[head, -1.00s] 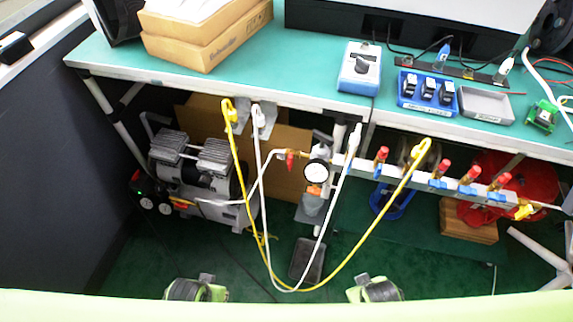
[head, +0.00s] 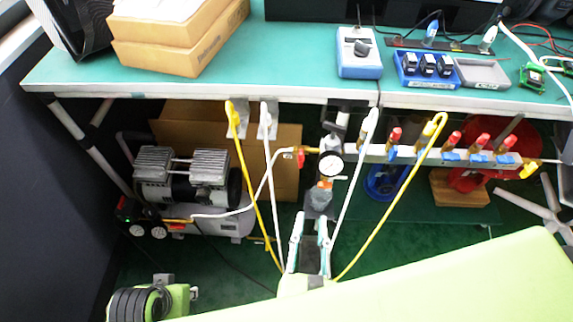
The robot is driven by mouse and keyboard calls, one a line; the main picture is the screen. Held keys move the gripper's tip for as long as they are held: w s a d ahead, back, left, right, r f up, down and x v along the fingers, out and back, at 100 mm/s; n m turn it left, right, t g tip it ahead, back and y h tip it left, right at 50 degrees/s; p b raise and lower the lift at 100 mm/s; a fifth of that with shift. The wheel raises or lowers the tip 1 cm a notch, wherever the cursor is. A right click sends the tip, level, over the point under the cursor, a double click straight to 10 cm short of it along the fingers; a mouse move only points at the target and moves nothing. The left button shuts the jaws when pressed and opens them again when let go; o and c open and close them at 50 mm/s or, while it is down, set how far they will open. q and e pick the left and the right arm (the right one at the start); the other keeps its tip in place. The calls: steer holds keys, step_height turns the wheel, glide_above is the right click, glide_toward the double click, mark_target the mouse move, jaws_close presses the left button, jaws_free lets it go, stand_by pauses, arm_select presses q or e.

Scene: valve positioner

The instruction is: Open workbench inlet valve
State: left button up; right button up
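A small valve with a red handle (head: 301,158) sits on a brass fitting left of a round white pressure gauge (head: 330,163), under the workbench (head: 200,88). A white hose runs from the fitting down toward the compressor. My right gripper (head: 310,222) points up from below, its two pale fingers apart with nothing held between them. It is in front of and below the gauge and grey regulator bowl (head: 321,196), and looks apart from the valve. My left gripper is not in view; only part of my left arm shows at the bottom left.
A compressor (head: 190,185) stands on the floor at left. Yellow and white hoses (head: 256,195) hang down on both sides of my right gripper. A rail with several red-knobbed valves (head: 452,142) runs to the right. My green arm fills the bottom right.

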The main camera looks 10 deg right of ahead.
mark_target(301, 162)
step_height(301, 162, up, 4)
steer(key=a+n+t, duration=0.2)
steer(key=a, duration=0.1)
steer(key=x, duration=0.8)
steer(key=f+x, duration=0.1)
steer(key=x, duration=0.3)
steer(key=shift+w+d+r, duration=0.1)
steer(key=shift+w, duration=0.2)
steer(key=shift+w+d, duration=0.15)
steer(key=shift+w, duration=0.25)
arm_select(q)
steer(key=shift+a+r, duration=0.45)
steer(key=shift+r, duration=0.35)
arm_select(e)
steer(key=shift+w, duration=0.1)
jaws_close()
